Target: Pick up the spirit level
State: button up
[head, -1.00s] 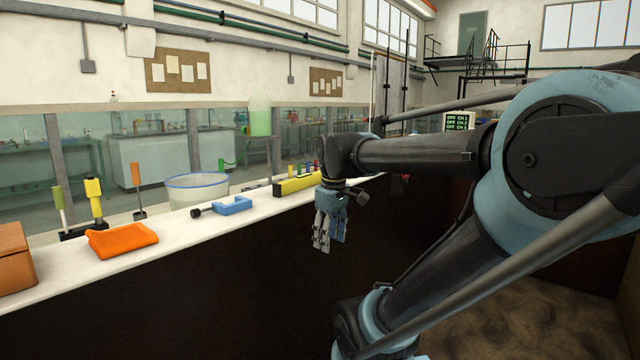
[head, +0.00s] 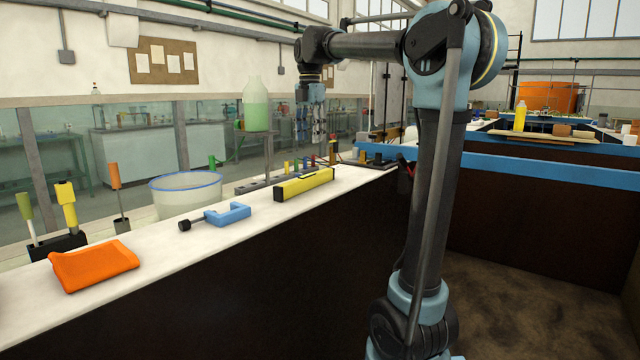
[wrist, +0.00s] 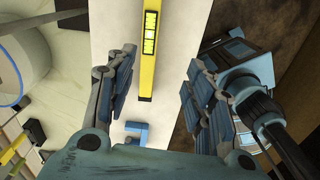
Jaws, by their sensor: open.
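The spirit level (head: 304,184) is a yellow bar lying on the white bench top, with dark vial windows. In the wrist view the spirit level (wrist: 147,50) runs up and down ahead of the fingers, nearer the left finger. My gripper (head: 310,138) is raised above the far side of the bench, apart from the level. In the wrist view my gripper (wrist: 160,85) is open, with nothing between its fingers. The level's lower end shows between the fingertips in the picture, but it lies below them.
A blue clamp (head: 228,214) lies left of the level and an orange cloth (head: 93,266) farther left. A white tub (head: 186,196) and a rack of coloured pegs (head: 262,181) stand behind. The bench's front edge drops to a dark side.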

jog(key=w+r+n, duration=0.1)
jog(key=w, duration=0.1)
send_near(307, 176)
jog(key=f, duration=0.6)
jog(key=shift+w+d, duration=0.25)
jog(key=shift+d, duration=0.15)
jog(key=f, duration=0.4)
jog(key=shift+s+a, duration=0.2)
jog(key=shift+a, duration=0.2)
jog(key=shift+f, duration=0.65)
jog(key=shift+c, duration=0.3)
grip_shut()
